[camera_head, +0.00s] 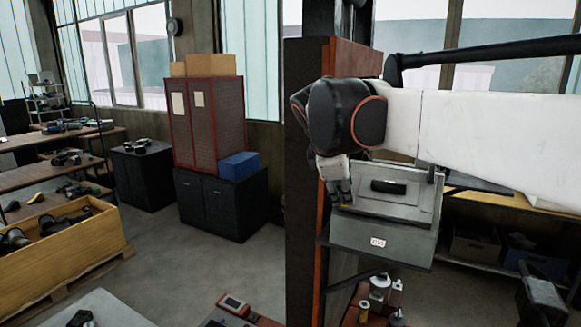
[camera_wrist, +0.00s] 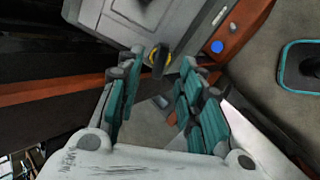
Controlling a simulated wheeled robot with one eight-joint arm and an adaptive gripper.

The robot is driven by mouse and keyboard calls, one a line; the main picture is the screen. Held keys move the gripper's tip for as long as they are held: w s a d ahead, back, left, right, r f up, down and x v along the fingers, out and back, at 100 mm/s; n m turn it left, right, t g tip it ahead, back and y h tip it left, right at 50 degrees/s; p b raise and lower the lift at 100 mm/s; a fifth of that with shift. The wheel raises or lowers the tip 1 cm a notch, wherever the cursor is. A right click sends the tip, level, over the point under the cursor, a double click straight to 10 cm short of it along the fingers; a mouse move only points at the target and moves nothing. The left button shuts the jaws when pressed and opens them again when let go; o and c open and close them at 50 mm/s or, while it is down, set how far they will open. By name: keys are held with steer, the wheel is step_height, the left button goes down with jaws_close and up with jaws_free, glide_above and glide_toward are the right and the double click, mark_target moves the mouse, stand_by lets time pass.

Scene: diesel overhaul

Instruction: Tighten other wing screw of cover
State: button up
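A grey box (camera_head: 375,236) with a grey cover (camera_head: 395,203) is fixed to a dark post. The cover has a black handle (camera_head: 388,186) and the box front has a small white label. My gripper (camera_head: 341,190) is at the cover's left side. In the wrist view my gripper (camera_wrist: 162,66) has its teal-padded fingers apart, either side of a black wing screw (camera_wrist: 160,62) with a yellow ring. The screw stands at the edge of the grey box. I cannot tell whether either fingertip touches it. A second wing screw cannot be made out.
The dark post (camera_head: 306,170) with an orange edge stands close to the left of my gripper. A blue round spot (camera_wrist: 217,46) shows beside the box. Small metal parts (camera_head: 378,287) stand below the box. A red cabinet (camera_head: 207,118) and open floor are further left.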

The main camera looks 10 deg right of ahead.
steer(key=shift+s, duration=0.15)
stand_by(0.4)
steer(key=shift+b+x, duration=1)
steer(key=shift+x, duration=1.05)
steer(key=shift+r, duration=0.15)
jaws_close()
steer(key=m, duration=0.4)
steer(key=shift+m, duration=0.3)
